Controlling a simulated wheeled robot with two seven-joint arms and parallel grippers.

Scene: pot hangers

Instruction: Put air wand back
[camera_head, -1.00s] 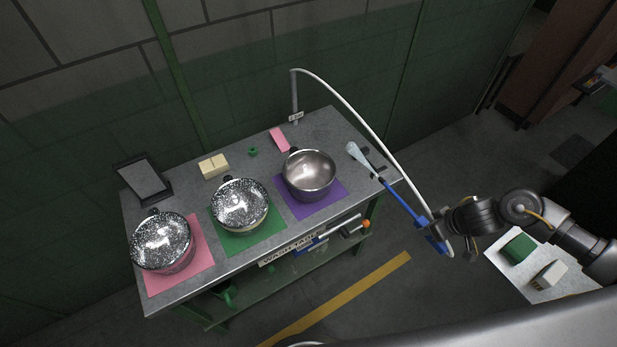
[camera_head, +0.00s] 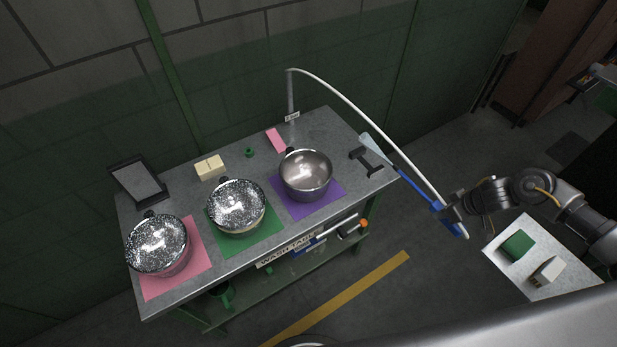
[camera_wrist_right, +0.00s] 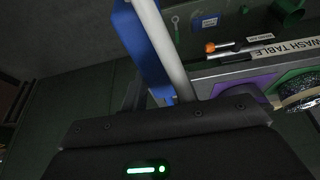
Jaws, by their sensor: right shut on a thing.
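The air wand (camera_head: 415,186) has a blue handle, a thin blue tube and a pale tapered nozzle. My right gripper (camera_head: 449,209) is shut on its blue handle, out beyond the table's right end. The nozzle points up and left, over the table's right edge. A white hose runs from the handle to a grey post (camera_head: 291,97) at the back of the table. A dark holder (camera_head: 366,161) lies empty on the right end of the table. The blue handle (camera_wrist_right: 146,48) also fills part of the right wrist view. My left gripper is not in view.
The wash table (camera_head: 165,294) carries two speckled lidded pots and an open steel pot (camera_head: 306,174) on coloured mats. A pink block (camera_head: 276,140) and a tan block (camera_head: 209,167) lie behind them. A white-topped stand (camera_head: 538,286) is below my right arm.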

